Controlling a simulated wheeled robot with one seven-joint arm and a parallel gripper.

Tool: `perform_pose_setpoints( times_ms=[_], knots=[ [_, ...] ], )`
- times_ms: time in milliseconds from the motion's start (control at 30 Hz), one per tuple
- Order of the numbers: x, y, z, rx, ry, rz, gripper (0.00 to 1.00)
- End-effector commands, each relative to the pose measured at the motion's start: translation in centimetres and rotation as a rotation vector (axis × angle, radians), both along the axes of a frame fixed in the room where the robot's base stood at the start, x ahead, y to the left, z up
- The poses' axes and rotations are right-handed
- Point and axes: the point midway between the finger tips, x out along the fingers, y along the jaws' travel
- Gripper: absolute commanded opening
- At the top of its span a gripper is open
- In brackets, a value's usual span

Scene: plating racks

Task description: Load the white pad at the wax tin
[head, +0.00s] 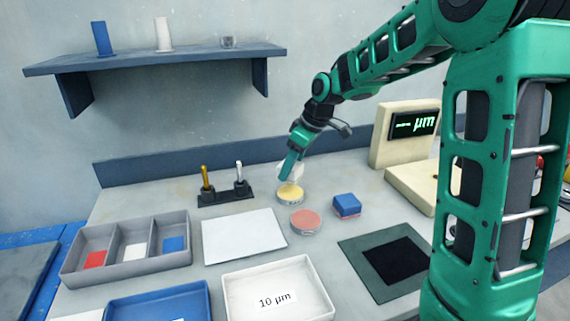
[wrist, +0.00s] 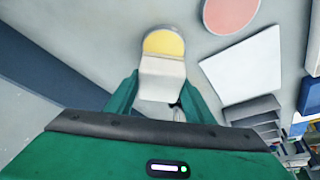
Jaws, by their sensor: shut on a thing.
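My gripper (head: 290,174) points down over the wax tin (head: 290,198), a round tin with yellow wax. In the wrist view my gripper (wrist: 158,94) is shut on a white pad (wrist: 161,78), whose sides lie between the two green fingers. The pad's far edge overlaps the yellow wax of the tin (wrist: 164,43) in that view. In the head view the pad (head: 297,170) shows only partly, behind the fingers. I cannot tell whether it touches the wax.
A tin with pink compound (head: 305,222) and a blue block (head: 347,205) sit close by to the right. A holder with a gold and a white rod (head: 226,196) stands left. A white sheet (head: 243,237) and a three-part grey tray (head: 183,257) lie in front.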

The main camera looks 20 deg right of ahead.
Motion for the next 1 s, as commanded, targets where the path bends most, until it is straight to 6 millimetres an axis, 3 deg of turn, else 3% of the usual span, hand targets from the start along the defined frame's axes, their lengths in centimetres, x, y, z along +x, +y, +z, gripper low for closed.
perform_pose_setpoints(
  times_ms=[433, 1000],
  knots=[
    [-0.1, 0.1, -3.8, 0.001, 0.001, 0.0, 0.3],
    [0.0, 0.1, -4.4, 0.0, -0.001, 0.002, 0.3]
  ],
)
